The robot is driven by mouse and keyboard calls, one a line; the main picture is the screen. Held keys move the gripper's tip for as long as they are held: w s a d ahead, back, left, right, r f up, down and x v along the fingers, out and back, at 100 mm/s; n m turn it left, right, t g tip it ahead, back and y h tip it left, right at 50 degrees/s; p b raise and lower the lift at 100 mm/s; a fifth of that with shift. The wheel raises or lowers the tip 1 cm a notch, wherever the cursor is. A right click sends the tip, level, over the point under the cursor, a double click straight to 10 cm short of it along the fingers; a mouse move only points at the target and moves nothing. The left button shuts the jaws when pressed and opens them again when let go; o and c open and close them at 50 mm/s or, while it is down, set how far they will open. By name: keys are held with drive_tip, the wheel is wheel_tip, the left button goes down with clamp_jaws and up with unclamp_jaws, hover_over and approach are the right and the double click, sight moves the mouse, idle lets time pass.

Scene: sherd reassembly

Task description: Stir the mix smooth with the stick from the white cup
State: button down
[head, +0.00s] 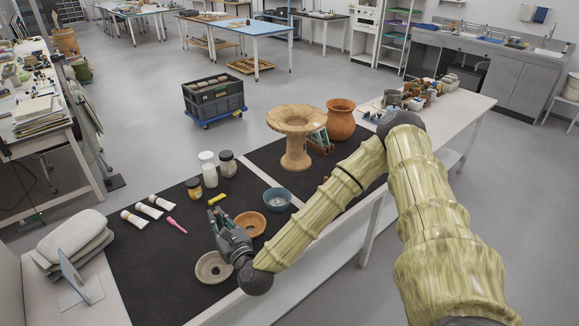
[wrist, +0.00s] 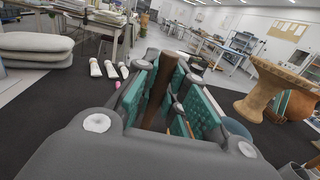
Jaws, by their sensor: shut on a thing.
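My gripper (head: 232,240) is low over the black mat (head: 150,262), between a grey stone-like bowl (head: 203,275) and an orange-brown bowl (head: 258,220). In the wrist view its green-padded fingers (wrist: 170,100) are shut on a dark brown stick (wrist: 164,86), which stands slightly tilted between them. Its lower end is hidden by the gripper. A blue bowl (head: 277,206) with pale contents is farther right. Two white containers, one behind (head: 206,156) and one in front (head: 210,177), stand among jars; I cannot tell which is the white cup.
A dark-lidded jar (head: 228,165) and a yellow jar (head: 194,190) stand behind. White tubes (head: 134,219), a pink tool (head: 177,225) and a yellow block (head: 217,198) lie on the mat. Grey cushions (head: 72,240) are left; a wide-rimmed clay vessel (head: 296,150) and an orange pot (head: 341,122) stand at right.

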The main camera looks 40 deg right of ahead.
drive_tip(key=w+d+m+h+b, duration=0.1)
drive_tip(key=w+d+b, duration=0.35)
drive_tip(key=d, duration=0.55)
drive_tip(key=w+d+m+h+b, duration=0.1)
drive_tip(key=w+d+h+b, duration=0.15)
drive_tip(key=d+b, duration=0.55)
drive_tip(key=w+d+m+h+b, duration=0.1)
drive_tip(key=w+d+b, duration=0.3)
drive_tip(key=d, duration=0.8)
wheel_tip(320, 180, down, 9)
drive_tip(key=b, duration=0.7)
drive_tip(key=shift+w+a+f+t, duration=0.15)
drive_tip(key=shift+w+f+t, duration=0.05)
drive_tip(key=shift+w+t, duration=0.2)
